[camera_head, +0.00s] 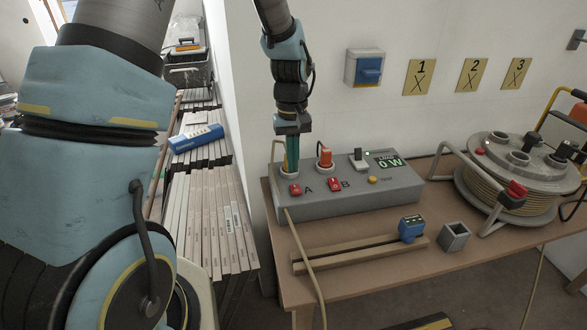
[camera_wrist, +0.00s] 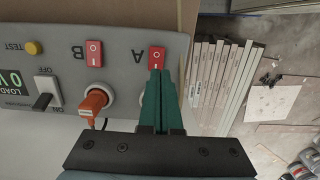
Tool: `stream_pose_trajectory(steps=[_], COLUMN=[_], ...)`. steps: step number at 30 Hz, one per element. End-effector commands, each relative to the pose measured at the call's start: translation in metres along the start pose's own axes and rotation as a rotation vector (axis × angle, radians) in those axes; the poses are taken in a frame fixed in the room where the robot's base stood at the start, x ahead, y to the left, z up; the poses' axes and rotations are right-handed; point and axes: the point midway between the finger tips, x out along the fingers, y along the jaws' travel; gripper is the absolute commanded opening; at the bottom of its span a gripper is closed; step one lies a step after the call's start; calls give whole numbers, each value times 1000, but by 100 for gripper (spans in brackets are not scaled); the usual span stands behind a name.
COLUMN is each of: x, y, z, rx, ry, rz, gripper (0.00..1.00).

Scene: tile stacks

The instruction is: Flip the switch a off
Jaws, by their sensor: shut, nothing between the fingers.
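Switch A (camera_head: 295,188) is a red rocker on the front left of the grey control box (camera_head: 350,203). It also shows in the wrist view (camera_wrist: 157,56), just beyond the fingertips. Switch B (camera_head: 334,184), another red rocker, sits beside it and also shows in the wrist view (camera_wrist: 94,53). My gripper (camera_head: 291,165) points down over the left end of the box, behind switch A in the head view. Its green fingers (camera_wrist: 160,78) are shut and empty, with the tips at the near edge of switch A. I cannot tell whether they touch it.
An orange plug (camera_head: 325,158) stands in a socket close to my gripper. A grey lever switch (camera_head: 359,157), a display reading 0 W (camera_head: 389,162) and a yellow button (camera_head: 373,180) are further right. A cable reel (camera_head: 515,180) stands on the wooden table (camera_head: 375,282).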

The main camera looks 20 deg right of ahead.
Motion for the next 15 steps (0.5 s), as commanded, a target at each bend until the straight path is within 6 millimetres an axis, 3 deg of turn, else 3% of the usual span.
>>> stream_pose_trajectory(steps=[9,15], x=[-60,-82], y=[1,1], z=[0,1], rx=[0,1], ry=[5,1], rz=[5,3], gripper=[0,0])
